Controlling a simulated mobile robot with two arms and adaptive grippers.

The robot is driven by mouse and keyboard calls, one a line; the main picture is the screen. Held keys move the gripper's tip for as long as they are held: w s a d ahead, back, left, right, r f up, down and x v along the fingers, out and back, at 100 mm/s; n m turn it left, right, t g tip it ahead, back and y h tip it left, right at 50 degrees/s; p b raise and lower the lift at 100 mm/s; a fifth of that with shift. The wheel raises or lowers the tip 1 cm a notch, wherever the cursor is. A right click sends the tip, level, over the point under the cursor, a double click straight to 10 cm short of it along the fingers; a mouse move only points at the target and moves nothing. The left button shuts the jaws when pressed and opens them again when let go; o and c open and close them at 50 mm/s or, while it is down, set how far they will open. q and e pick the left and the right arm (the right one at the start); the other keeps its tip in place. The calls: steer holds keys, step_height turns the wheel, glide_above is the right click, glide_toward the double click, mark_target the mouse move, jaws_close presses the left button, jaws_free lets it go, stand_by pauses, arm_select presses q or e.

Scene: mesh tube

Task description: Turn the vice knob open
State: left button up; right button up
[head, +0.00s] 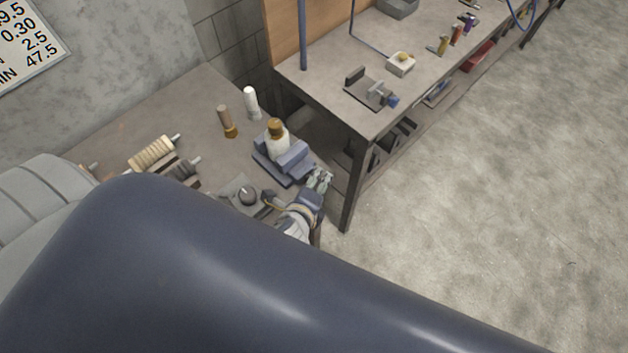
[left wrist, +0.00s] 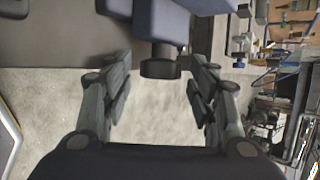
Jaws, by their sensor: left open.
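A blue-grey vice (head: 286,163) stands near the right end of the near workbench, with a white bottle (head: 277,140) with a brown cap at its jaws. My left gripper (head: 319,178) is at the vice's right side, beyond the bench edge. In the left wrist view, the vice body (left wrist: 157,20) is at the top. Its dark knob (left wrist: 160,68) sticks out between my open left fingers, with visible gaps on both sides. I cannot make out the knob in the head view, around the gripper. My right gripper is not in view.
The near bench also holds a dark flat device with a round knob (head: 247,195), a ribbed cream roll (head: 152,153) and two upright bottles (head: 228,120). A second workbench (head: 372,122) stands close on the right, with another small vice (head: 368,90). Bare floor (head: 500,190) lies beyond.

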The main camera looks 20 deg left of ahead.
arm_select(q)
steer(key=shift+w+d+r+g+y+p, duration=0.15)
steer(key=shift+r+g+y+p, duration=0.2)
steer(key=shift+g+p, duration=0.6)
steer(key=shift+w+f+m+g, duration=0.1)
steer(key=shift+m+g, duration=0.2)
steer(key=shift+g, duration=0.25)
steer(key=g, duration=0.1)
steer(key=m+g+y, duration=0.1)
steer(key=g, duration=0.1)
steer(key=shift+w+d+g, duration=0.15)
steer(key=shift+w+g, duration=0.05)
steer(key=shift+g, duration=0.1)
steer(key=v, duration=1)
steer(key=s+f+n+b, duration=0.2)
steer(key=f+b, duration=0.1)
steer(key=f, duration=1)
steer(key=s+f+n+h+b, duration=0.1)
steer(key=s+f+n+b, duration=0.2)
steer(key=f, duration=1)
steer(key=s+f+n+g+h+b, duration=0.1)
steer(key=f+b, duration=0.3)
steer(key=f, duration=0.9)
steer(key=shift+s+n, duration=0.7)
steer(key=shift+n, duration=0.1)
steer(key=shift+f, duration=0.1)
